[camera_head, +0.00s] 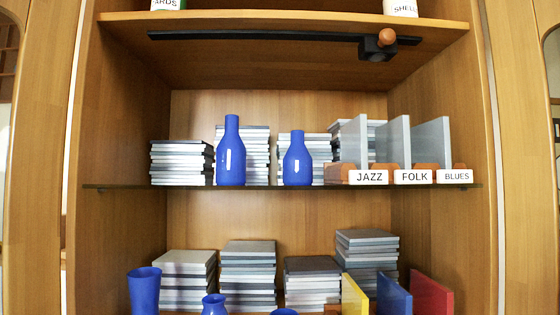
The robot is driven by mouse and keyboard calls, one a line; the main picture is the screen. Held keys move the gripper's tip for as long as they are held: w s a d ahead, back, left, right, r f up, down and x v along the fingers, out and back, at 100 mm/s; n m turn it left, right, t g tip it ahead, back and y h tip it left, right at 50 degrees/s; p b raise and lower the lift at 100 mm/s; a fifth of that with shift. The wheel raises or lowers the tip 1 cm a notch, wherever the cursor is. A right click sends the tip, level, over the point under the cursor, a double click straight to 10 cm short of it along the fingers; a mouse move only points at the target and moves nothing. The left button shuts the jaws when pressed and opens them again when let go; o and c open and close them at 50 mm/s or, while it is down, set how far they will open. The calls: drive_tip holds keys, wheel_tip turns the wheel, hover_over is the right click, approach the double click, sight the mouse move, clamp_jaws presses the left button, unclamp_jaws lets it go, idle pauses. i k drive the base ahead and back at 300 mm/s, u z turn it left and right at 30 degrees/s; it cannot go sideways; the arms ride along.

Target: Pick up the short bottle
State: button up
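Two blue bottles stand upright on the middle glass shelf. The taller bottle (231,160) is on the left, and the shorter bottle (297,163) is to its right with a clear gap between them. Both stand in front of stacks of thin cases. The short bottle is fully visible, with nothing in front of it. My gripper is not in view.
The glass shelf (280,187) also holds dividers with labels JAZZ (369,177), FOLK (413,177) and BLUES (456,176), right of the short bottle. A black rail with an orange knob (387,37) is above. Blue vessels, including a cup (144,291), stand below.

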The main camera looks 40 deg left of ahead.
sight(298, 160)
drive_tip(key=k, duration=0.4)
drive_tip(key=u, duration=0.75)
